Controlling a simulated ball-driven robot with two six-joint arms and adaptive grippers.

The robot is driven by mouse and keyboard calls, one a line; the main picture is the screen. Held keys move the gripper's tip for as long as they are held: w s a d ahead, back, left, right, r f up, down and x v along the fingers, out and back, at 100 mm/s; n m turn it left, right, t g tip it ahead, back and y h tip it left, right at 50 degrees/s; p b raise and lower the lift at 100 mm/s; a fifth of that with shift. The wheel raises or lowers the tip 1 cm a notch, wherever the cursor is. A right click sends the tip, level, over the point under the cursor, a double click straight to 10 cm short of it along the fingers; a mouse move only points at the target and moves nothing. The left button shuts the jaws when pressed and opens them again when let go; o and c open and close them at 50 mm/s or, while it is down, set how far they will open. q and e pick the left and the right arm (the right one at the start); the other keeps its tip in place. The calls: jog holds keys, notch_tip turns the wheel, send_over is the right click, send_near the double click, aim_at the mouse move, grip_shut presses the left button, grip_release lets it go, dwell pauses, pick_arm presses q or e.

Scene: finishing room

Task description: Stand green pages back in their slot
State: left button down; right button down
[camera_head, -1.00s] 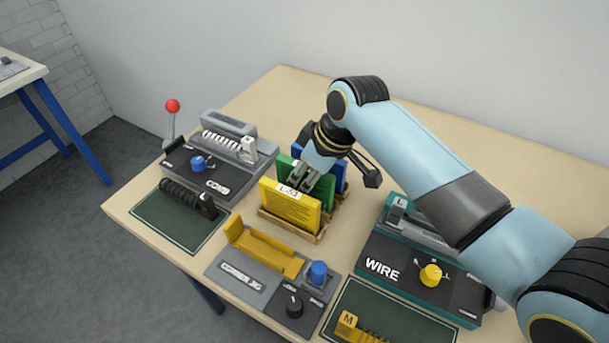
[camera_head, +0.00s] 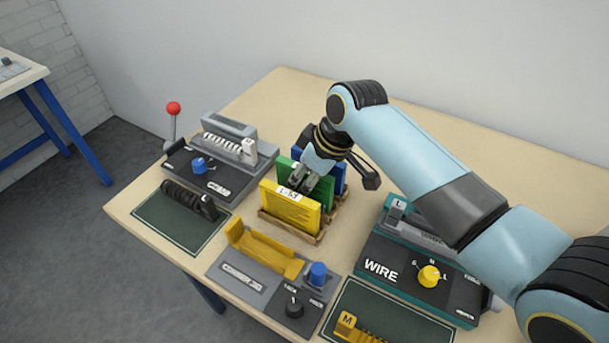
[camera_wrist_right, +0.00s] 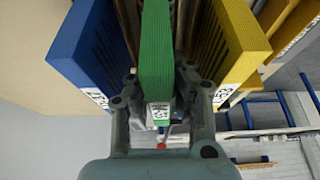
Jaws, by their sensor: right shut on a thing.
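The green pages (camera_head: 319,189) stand upright between the yellow pages (camera_head: 290,207) and the blue pages (camera_head: 307,155), in a wooden rack (camera_head: 318,237). My right gripper (camera_head: 308,181) reaches down from above at the rack. In the right wrist view the green pages (camera_wrist_right: 156,52) lie between its two fingers, and it is shut on them. The yellow pages (camera_wrist_right: 232,42) and blue pages (camera_wrist_right: 92,45) stand on either side there. The lower edge of the green pages is hidden in the head view, so I cannot tell if it touches the rack floor. My left gripper is out of view.
A grey machine with a yellow trough (camera_head: 263,251) stands in front of the rack. The teal WIRE machine (camera_head: 400,270) stands to the right, under my right arm. A coil machine (camera_head: 215,165) and a dark mat (camera_head: 165,222) are at the left. The table behind the rack is bare.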

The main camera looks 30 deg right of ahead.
dwell(0.6)
jog(key=shift+p, duration=0.4)
jog(key=shift+f+b, duration=0.4)
jog(key=shift+f, duration=0.3)
jog(key=c, duration=1.5)
grip_release()
jog(key=p+v, duration=0.6)
jog(key=p, duration=0.1)
jog(key=shift+p+v, duration=0.45)
jog(key=shift+v, duration=2.1)
